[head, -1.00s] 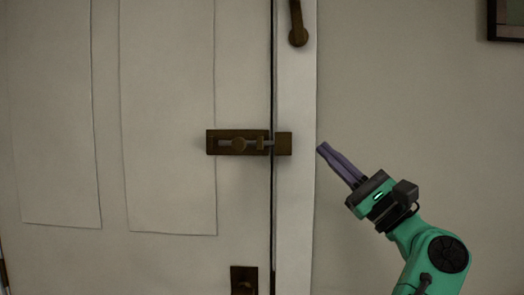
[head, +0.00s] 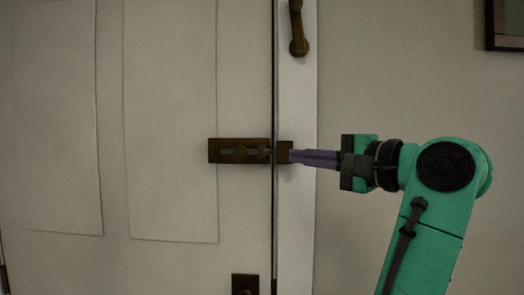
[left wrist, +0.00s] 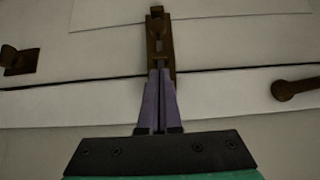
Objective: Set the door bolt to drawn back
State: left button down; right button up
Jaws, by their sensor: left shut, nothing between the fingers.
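The door bolt (head: 222,158) is a dark bronze plate with a round knob (head: 240,154) on the white door, left of the gap. Its keeper (head: 283,146) sits on the frame, right of the gap. The bar appears to span the gap into the keeper. My left gripper (head: 292,156) is shut and empty, its purple fingertips at the keeper's right end; I cannot tell whether they touch. In the left wrist view, the fingers (left wrist: 158,72) point along the bolt (left wrist: 167,50) and partly hide the keeper. The knob shows beyond them (left wrist: 157,11). My right gripper is out of view.
A bronze handle (head: 298,30) is on the frame above the bolt. A dark plate (head: 244,284) is on the door below it. A picture frame (head: 505,42) hangs at upper right. The wall around my arm is clear.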

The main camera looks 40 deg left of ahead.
aim_at(278, 153)
pick_arm(q)
jog(key=a, duration=0.2)
jog(key=a+p, duration=0.1)
jog(key=a, duration=0.1)
jog(key=a+p, duration=0.1)
jog(key=a, duration=0.1)
jog(key=shift+w+r, duration=0.1)
jog(key=shift+w, duration=0.15)
jog(key=shift+s+a+p, duration=0.35)
jog(key=shift+s+a, duration=0.8)
jog(key=shift+a, duration=0.05)
jog(key=shift+w+f, duration=0.1)
jog(key=shift+f, duration=0.1)
